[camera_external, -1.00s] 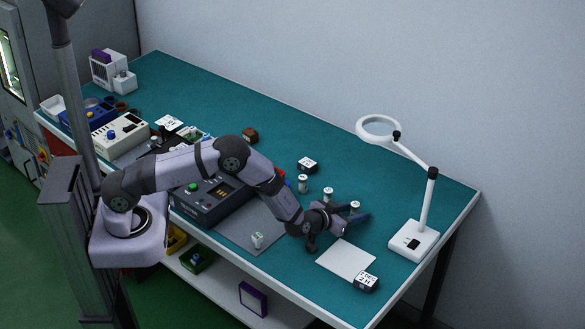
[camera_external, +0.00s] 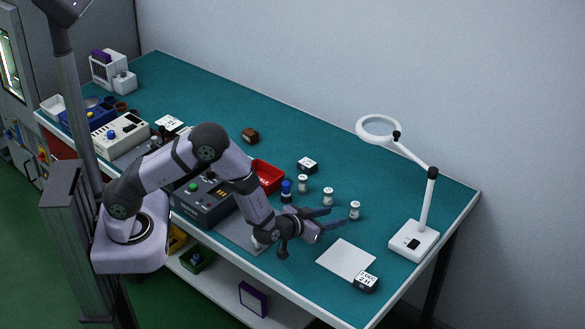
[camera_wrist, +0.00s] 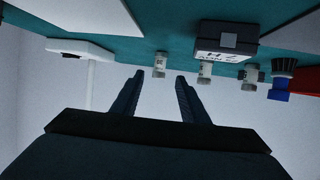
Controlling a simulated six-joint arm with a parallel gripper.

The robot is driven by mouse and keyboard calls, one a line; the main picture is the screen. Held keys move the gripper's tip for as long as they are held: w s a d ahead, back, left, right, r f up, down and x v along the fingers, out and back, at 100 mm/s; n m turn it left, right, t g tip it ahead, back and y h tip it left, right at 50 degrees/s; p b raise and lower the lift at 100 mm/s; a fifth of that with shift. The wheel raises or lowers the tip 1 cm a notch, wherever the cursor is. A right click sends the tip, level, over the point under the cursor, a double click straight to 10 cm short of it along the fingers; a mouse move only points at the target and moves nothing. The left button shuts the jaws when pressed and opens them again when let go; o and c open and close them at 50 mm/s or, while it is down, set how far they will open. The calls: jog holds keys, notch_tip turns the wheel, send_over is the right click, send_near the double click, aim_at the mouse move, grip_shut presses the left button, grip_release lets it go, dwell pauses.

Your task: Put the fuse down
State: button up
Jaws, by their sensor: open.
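Three small white cylindrical fuses stand upright in a row on the green bench: a left one (camera_external: 302,184), a middle one (camera_external: 328,197) and a right one (camera_external: 354,211). I cannot tell which one the task means. My gripper (camera_external: 337,217) is open and empty, low over the bench just left of the right fuse and apart from it. In the wrist view the gripper (camera_wrist: 160,76) shows nothing between its fingers. Three fuses show beyond the fingertips there, one (camera_wrist: 161,61) straight ahead and two (camera_wrist: 205,70) (camera_wrist: 250,75) to the right.
A white sheet (camera_external: 346,259) and a labelled box (camera_external: 366,282) lie at the front right. A magnifier lamp (camera_external: 413,240) stands at right. A red tray (camera_external: 266,175), a blue-and-black item (camera_external: 286,189) and another labelled box (camera_external: 307,165) are near the fuses.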

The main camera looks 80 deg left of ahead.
jog(key=shift+s+d+r, duration=0.1)
jog(key=shift+s+d, duration=0.05)
jog(key=shift+s, duration=0.05)
jog(key=shift+d, duration=0.1)
jog(key=shift+d+r+h, duration=0.1)
jog(key=shift+d+h, duration=0.25)
jog(key=shift+h, duration=0.15)
jog(key=d+h, duration=0.1)
jog(key=s+d+m+h, duration=0.1)
jog(key=d, duration=0.1)
jog(key=s+d+m+g+h, duration=0.1)
jog(key=d, duration=0.1)
jog(key=shift+r+h, duration=0.4)
jog(key=s+d+h, duration=0.1)
jog(key=s+d+m+g, duration=0.1)
jog(key=s, duration=0.1)
jog(key=s+d+g+h, duration=0.1)
jog(key=s+d, duration=0.1)
jog(key=shift+s+r+m+h, duration=0.25)
jog(key=shift+r+m+h, duration=0.05)
jog(key=shift+r+m, duration=0.1)
jog(key=s+r+m+g, duration=0.2)
jog(key=s+g, duration=0.6)
jog(key=s, duration=1.7)
jog(key=shift+a+m+h, duration=0.3)
jog(key=shift+m, duration=0.4)
dwell(2.2)
